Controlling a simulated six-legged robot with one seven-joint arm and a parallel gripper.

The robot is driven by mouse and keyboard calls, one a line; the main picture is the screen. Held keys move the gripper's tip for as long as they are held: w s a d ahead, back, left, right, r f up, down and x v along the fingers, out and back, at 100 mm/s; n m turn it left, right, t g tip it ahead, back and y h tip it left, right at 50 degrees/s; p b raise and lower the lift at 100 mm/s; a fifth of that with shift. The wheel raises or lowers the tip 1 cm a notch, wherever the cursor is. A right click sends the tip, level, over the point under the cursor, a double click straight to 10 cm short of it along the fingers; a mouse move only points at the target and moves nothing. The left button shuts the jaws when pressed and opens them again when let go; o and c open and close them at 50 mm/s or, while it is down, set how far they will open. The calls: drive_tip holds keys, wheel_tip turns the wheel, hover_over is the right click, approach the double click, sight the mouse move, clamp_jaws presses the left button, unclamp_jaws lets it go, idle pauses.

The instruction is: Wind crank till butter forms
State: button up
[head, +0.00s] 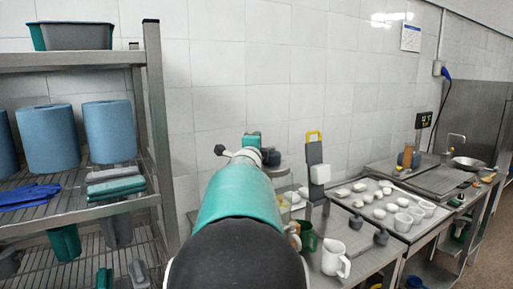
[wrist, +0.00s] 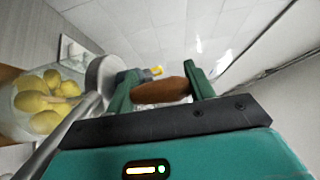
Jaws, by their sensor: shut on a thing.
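My gripper (wrist: 160,84) has its two green fingers shut on a brown wooden crank handle (wrist: 162,92) in the wrist view. A grey metal rod (wrist: 72,135) runs beside a glass jar (wrist: 18,122) at the left. Several yellow lumps (wrist: 45,92) show in the jar, along with a pale stick-like piece. A round grey part (wrist: 103,78) sits near the jar's end. In the head view, my arm hides most of the churn; part of the glass jar (head: 286,184) shows to its right. The handle cannot be made out there.
A grey stand with a yellow top (head: 316,165), a green mug (head: 307,236) and a white pitcher (head: 335,259) are right of my arm. Beyond is a tray (head: 398,225) with pale lumps and cups. A metal shelf (head: 158,130) stands close on the left.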

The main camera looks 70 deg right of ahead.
drive_tip(key=shift+s+r, duration=0.1)
drive_tip(key=shift+s, duration=0.1)
drive_tip(key=o, duration=1.4)
drive_tip(key=shift+s, duration=0.1)
drive_tip(key=shift+w, duration=0.25)
drive_tip(key=v, duration=1.3)
drive_tip(key=shift+a, duration=0.4)
